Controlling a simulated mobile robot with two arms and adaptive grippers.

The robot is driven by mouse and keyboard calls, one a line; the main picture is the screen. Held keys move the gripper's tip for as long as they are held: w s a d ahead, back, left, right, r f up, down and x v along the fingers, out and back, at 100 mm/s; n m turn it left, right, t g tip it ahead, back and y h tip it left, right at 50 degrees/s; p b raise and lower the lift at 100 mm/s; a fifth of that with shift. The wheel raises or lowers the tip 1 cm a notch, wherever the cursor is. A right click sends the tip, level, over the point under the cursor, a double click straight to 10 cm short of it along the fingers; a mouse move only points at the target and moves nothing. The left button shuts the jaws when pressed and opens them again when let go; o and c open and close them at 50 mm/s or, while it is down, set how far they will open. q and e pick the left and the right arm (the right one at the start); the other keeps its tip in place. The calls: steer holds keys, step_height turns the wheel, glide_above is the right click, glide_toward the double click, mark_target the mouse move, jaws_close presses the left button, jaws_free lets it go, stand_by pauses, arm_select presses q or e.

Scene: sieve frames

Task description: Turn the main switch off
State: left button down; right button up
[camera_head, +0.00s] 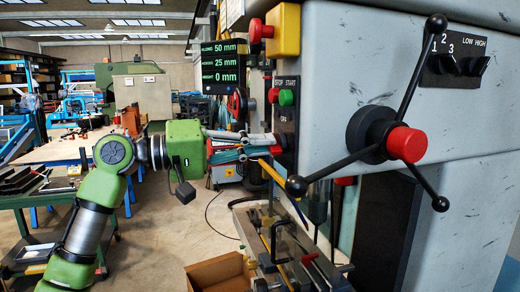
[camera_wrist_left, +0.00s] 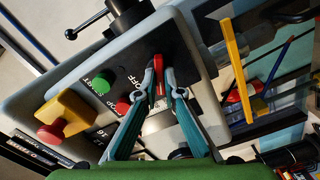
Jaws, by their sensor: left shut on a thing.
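The main switch (camera_wrist_left: 157,62) shows in the left wrist view as a red handle on a dark plate. White lettering that reads OFF lies beside it on the plate. My left gripper (camera_wrist_left: 160,82) has one finger on each side of the red handle and is shut on it. In the head view my left gripper (camera_head: 272,144) reaches the front of the machine's control panel (camera_head: 284,112), just below the start and stop buttons. The fingers hide most of the switch there. My right gripper is in neither view.
Green start (camera_head: 286,97) and red stop (camera_head: 273,96) buttons sit close above the gripper. A yellow box (camera_head: 286,30) with a red button is higher. A three-armed feed handle (camera_head: 372,135) juts out at right. A cardboard box (camera_head: 218,272) lies below.

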arm_select(q)
steer(key=m+b, duration=0.2)
steer(key=m, duration=0.4)
steer(key=m+b, duration=0.2)
steer(key=m, duration=0.4)
steer(key=shift+f+m, duration=0.2)
steer(key=shift+m, duration=0.2)
steer(key=shift+d, duration=0.1)
steer(key=c, duration=2.2)
jaws_free()
steer(key=shift+o, duration=0.2)
steer(key=shift+r, duration=0.1)
steer(key=v, duration=1.2)
